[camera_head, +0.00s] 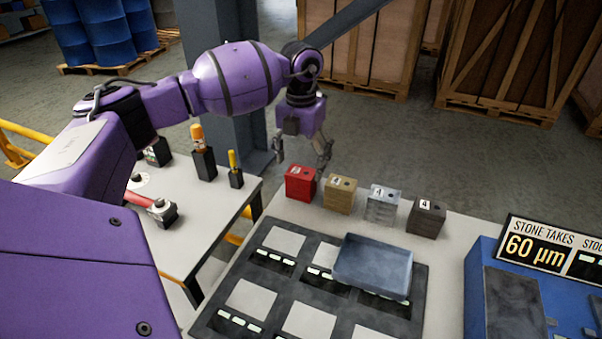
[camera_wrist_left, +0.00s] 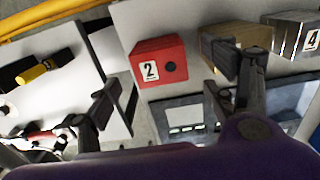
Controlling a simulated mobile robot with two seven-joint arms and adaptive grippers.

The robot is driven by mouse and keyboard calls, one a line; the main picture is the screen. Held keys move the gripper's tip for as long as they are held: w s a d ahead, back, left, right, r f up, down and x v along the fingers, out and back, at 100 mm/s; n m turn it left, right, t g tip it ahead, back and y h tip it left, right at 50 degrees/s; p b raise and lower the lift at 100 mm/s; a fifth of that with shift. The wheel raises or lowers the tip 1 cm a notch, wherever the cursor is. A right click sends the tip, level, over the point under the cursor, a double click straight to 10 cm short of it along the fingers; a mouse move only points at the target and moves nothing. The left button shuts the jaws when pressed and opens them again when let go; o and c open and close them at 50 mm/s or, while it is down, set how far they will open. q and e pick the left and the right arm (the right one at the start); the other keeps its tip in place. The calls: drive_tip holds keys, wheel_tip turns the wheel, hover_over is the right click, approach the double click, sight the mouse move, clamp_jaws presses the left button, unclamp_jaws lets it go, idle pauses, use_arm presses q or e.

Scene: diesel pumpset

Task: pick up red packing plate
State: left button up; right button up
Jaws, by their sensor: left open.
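The red packing plate (camera_head: 300,183) is a small red block with a white label, first from the left in a row at the table's back edge. In the left wrist view the red plate (camera_wrist_left: 160,61) shows a "2" label and a dark round hole. My left gripper (camera_head: 303,160) is open just above and behind the red plate. In the left wrist view the fingers of my left gripper (camera_wrist_left: 170,90) are spread, with the red plate showing beyond the gap between them. Nothing is between the fingers. My right gripper is not in view.
A tan block (camera_head: 339,195), a clear block (camera_head: 382,205) and a dark block (camera_head: 426,216) stand right of the red plate. A blue-grey tray (camera_head: 373,266) rests on a dark panel in front. A side table (camera_head: 180,225) with tools stands at left.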

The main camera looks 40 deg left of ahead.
use_arm(q)
wheel_tip(320, 180, down, 2)
drive_tip(key=shift+f, duration=0.15)
drive_tip(key=shift+w, duration=0.1)
drive_tip(key=c, duration=1.6)
drive_tip(key=shift+r, duration=0.2)
drive_tip(key=shift+c, duration=0.2)
drive_tip(key=shift+r, duration=0.65)
drive_tip(key=s+d+r, duration=0.7)
drive_tip(key=s+r, duration=0.4)
drive_tip(key=s, duration=0.1)
drive_tip(key=shift+d+r+b, duration=0.2)
drive_tip(key=shift+r+b, duration=0.05)
drive_tip(key=shift+b, duration=0.15)
